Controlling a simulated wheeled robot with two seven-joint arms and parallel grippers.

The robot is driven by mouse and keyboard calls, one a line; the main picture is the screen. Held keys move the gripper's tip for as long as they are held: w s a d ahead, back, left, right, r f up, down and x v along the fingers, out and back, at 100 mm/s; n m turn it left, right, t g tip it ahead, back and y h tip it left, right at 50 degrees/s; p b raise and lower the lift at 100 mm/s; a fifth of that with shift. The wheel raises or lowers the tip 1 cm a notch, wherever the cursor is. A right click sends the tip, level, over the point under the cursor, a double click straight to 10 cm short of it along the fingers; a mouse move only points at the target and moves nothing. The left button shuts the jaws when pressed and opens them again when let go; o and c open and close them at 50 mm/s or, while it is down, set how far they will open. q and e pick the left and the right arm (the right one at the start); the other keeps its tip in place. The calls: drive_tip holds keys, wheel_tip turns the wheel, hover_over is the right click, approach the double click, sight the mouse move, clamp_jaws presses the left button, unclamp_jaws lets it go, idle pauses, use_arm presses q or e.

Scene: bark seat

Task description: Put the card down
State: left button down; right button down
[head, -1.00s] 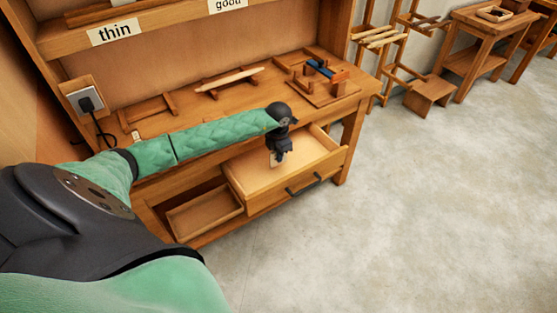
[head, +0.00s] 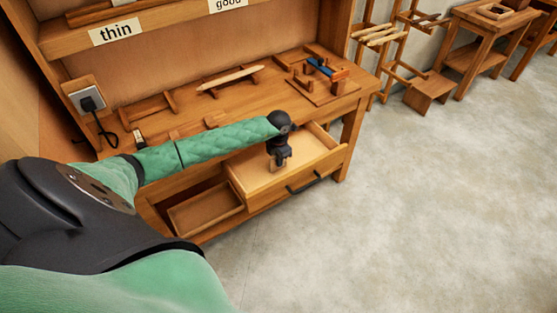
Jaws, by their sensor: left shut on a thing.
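My left gripper (head: 279,160) is over the open drawer (head: 310,165) of the wooden workbench, pointing down. It is shut on a small light card (head: 279,168), of which only a little shows below the fingers. I cannot tell whether the card touches the drawer's bottom. The rest of the drawer floor that shows is bare. My right gripper is out of view.
The bench top (head: 190,112) holds wooden racks, a pale pointed stick (head: 230,78) and a jig with a blue part (head: 320,67). A lower open drawer (head: 205,207) is at left. A wall socket with a plug (head: 90,102) is behind.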

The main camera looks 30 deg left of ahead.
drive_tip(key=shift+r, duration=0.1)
use_arm(q)
drive_tip(key=c, duration=2)
unclamp_jaws()
drive_tip(key=o, duration=0.4)
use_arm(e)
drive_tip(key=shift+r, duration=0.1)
